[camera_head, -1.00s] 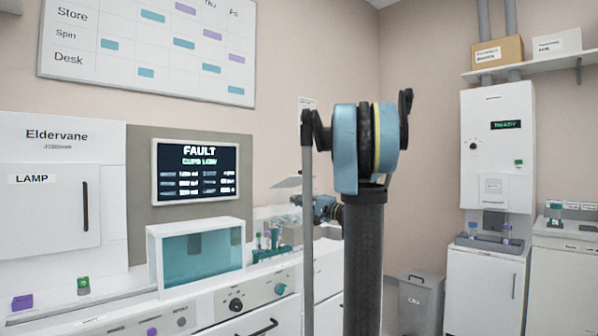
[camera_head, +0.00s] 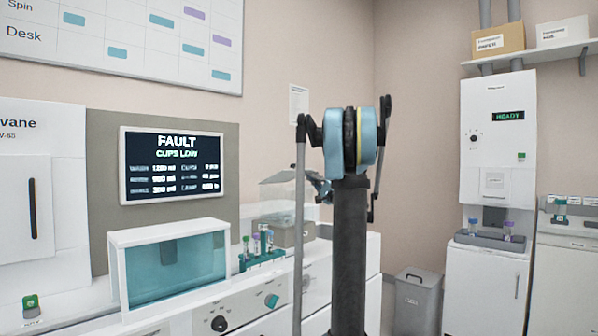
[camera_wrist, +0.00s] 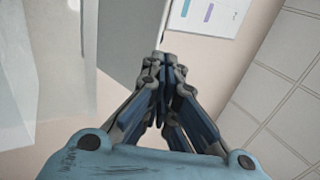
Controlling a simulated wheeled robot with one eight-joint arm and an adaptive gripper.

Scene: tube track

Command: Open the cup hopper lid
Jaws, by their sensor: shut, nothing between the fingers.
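In the head view a pale see-through cover (camera_head: 283,192) with a sloping top stands at the far end of the counter, behind my arm. It looks like the cup hopper's lid, but its hinge and handle cannot be made out. My gripper (camera_wrist: 168,60) is shut and empty in the wrist view. In the head view my gripper (camera_head: 322,186) shows close to the cover's right side, partly hidden by my arm; contact cannot be told. In the wrist view a pale translucent panel (camera_wrist: 35,70) stands left of the fingers, apart from them.
A screen (camera_head: 172,165) reads FAULT, CUPS LOW. A teal-windowed box (camera_head: 175,268) and a rack of tubes (camera_head: 262,256) stand on the counter left of my arm. A grey bin (camera_head: 418,300) stands on the floor to the right, near a white machine (camera_head: 497,140).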

